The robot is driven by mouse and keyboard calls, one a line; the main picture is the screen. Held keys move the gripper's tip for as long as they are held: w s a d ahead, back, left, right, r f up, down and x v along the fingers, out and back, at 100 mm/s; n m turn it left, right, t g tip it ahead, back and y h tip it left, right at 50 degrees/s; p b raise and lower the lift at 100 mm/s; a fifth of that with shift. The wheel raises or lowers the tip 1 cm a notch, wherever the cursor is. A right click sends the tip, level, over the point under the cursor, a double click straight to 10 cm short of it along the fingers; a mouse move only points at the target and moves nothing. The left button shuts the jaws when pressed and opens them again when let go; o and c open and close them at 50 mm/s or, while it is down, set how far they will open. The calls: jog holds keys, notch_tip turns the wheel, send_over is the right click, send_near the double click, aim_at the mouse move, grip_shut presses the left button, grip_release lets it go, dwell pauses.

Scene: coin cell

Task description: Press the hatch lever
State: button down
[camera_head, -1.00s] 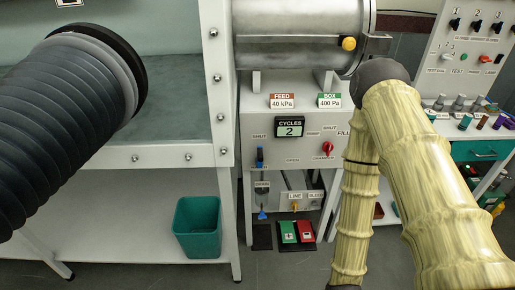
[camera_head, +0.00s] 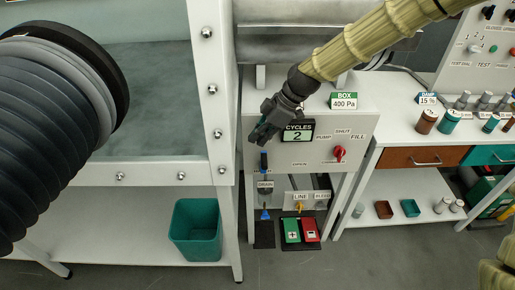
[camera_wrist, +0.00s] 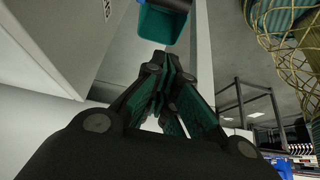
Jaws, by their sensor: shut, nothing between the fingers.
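My gripper (camera_head: 260,136) is shut and empty, pointing down and left just above the lever's handle. I cannot tell whether it touches the handle. The gripper hides the panel lettering around the lever's top. In the wrist view, the dark fingers (camera_wrist: 162,78) come together in the middle with nothing between them; the lever is not clearly visible there.
The panel also bears a cycle counter (camera_head: 298,131) reading 2 and a red knob (camera_head: 339,153). Green and red pedals (camera_head: 300,230) lie below on the floor. A teal bin (camera_head: 195,230) stands to the left; a black ribbed sleeve (camera_head: 55,130) juts in at far left.

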aim_at(264, 170)
notch_tip(264, 170, down, 9)
jog(key=a+p, duration=0.1)
jog(key=p, duration=0.2)
jog(key=shift+r, duration=0.2)
dwell(0.8)
jog(key=shift+s, duration=0.1)
jog(key=shift+f+b, duration=0.1)
jog(key=shift+b, duration=0.25)
